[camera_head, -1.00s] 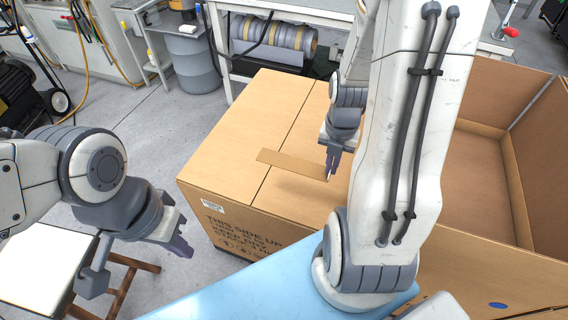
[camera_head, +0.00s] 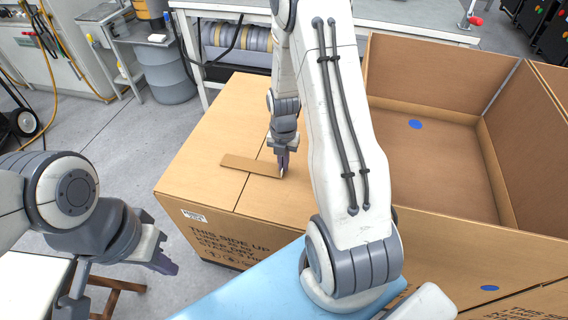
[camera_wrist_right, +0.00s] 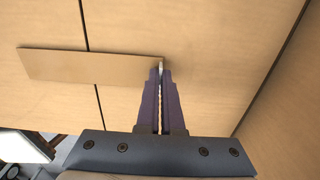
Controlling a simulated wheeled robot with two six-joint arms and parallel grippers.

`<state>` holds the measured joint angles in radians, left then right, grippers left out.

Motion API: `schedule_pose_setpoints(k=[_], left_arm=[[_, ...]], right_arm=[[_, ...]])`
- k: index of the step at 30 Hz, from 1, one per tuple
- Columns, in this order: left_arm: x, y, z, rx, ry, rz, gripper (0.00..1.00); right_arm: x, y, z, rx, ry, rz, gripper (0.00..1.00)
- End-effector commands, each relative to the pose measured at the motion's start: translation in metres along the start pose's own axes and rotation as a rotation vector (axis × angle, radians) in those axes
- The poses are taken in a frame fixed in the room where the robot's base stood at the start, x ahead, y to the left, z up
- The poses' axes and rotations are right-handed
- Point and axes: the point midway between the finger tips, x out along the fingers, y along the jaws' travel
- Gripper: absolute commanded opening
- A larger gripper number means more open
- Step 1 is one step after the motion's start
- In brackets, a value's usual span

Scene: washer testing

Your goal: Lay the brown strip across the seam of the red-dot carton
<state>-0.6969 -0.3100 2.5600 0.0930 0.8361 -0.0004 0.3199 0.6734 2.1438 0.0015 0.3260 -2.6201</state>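The brown strip (camera_head: 247,166) lies flat across the dark seam (camera_head: 242,190) on top of a closed carton (camera_head: 205,140), with part on each side of the seam. Whether its whole length touches the top, I cannot tell. No red dot shows on the visible carton faces. My right gripper (camera_head: 283,166) points down at the strip's right end. In the right wrist view its fingers (camera_wrist_right: 160,72) are together on that end of the strip (camera_wrist_right: 85,65). My left gripper (camera_head: 168,262) hangs empty left of the carton's front; its finger gap is unclear.
A large open carton (camera_head: 430,160) with blue dots stands on the right, partly behind my right arm. A light-blue surface (camera_head: 235,295) lies in front. A bench with tape rolls (camera_head: 240,40) and a grey barrel (camera_head: 168,75) stand behind.

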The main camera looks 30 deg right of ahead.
Motion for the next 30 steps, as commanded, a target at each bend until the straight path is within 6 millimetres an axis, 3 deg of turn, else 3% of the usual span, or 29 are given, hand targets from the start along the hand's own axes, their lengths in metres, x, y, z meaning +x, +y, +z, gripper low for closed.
schedule_pose_setpoints(k=[11, 14, 15, 25, 30], left_arm=[[0.003, 0.000, 0.000, 0.000, 0.000, 0.000, 0.00], [0.002, 0.000, 0.000, 0.000, 0.000, 0.000, 0.00], [0.002, 0.000, 0.000, 0.000, 0.000, 0.000, 0.00], [0.000, 0.000, 0.000, 0.000, 0.000, 0.000, 0.00], [-0.006, 0.000, 0.000, 0.000, 0.000, 0.000, 0.00]], right_arm=[[0.005, 0.000, 0.000, 0.000, -0.002, 0.001, 0.00], [0.004, 0.000, 0.001, 0.000, -0.002, 0.001, 0.30], [0.004, 0.000, 0.001, 0.000, -0.002, 0.001, 0.33], [0.001, 0.000, 0.001, 0.000, -0.002, 0.001, 0.33], [-0.022, 0.001, 0.001, 0.000, -0.005, 0.003, 0.33]])
